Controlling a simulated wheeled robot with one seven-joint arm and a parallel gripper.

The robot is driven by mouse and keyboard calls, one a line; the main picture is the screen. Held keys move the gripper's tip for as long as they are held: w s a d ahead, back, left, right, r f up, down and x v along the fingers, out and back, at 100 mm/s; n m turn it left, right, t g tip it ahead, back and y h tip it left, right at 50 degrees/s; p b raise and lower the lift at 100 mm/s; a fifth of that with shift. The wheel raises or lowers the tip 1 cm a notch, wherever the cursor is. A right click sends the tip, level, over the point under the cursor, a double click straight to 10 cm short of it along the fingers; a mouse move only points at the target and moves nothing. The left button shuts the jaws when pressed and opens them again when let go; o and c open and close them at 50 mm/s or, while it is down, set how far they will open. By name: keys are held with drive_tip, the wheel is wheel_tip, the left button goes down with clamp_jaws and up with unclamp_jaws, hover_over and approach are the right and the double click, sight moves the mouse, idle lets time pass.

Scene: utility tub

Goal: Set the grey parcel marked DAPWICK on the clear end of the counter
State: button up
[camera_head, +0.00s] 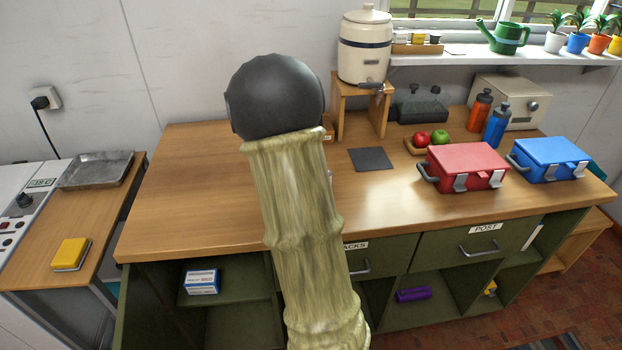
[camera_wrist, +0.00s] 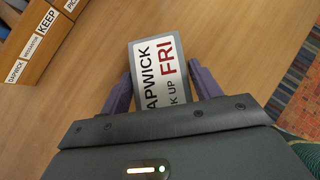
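The grey parcel (camera_wrist: 158,72) shows in the wrist view with a white label, partly cut off, reading "APWICK", "K UP" and a red "FRI". My gripper (camera_wrist: 160,78) has its two purple fingers against the parcel's opposite sides, shut on it. Wood surface shows around the parcel; I cannot tell whether it touches that surface. In the head view my arm hides the gripper and the parcel. The wooden counter (camera_head: 190,190) has a bare left end. Its right part holds several things.
A labelled wooden rack (camera_wrist: 30,45) stands at the upper left of the wrist view. On the counter are a dark mat (camera_head: 371,159), a crock on a stand (camera_head: 364,50), a fruit tray (camera_head: 412,148), a red box (camera_head: 465,166) and a blue box (camera_head: 549,158).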

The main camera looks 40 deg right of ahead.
drive_tip(key=shift+o, duration=1.1)
drive_tip(key=shift+r, duration=0.15)
drive_tip(key=shift+a+r, duration=0.15)
drive_tip(key=shift+r, duration=0.1)
drive_tip(key=p+v, duration=0.1)
drive_tip(key=v, duration=1)
drive_tip(key=shift+s+a+r, duration=0.1)
drive_tip(key=shift+a, duration=0.05)
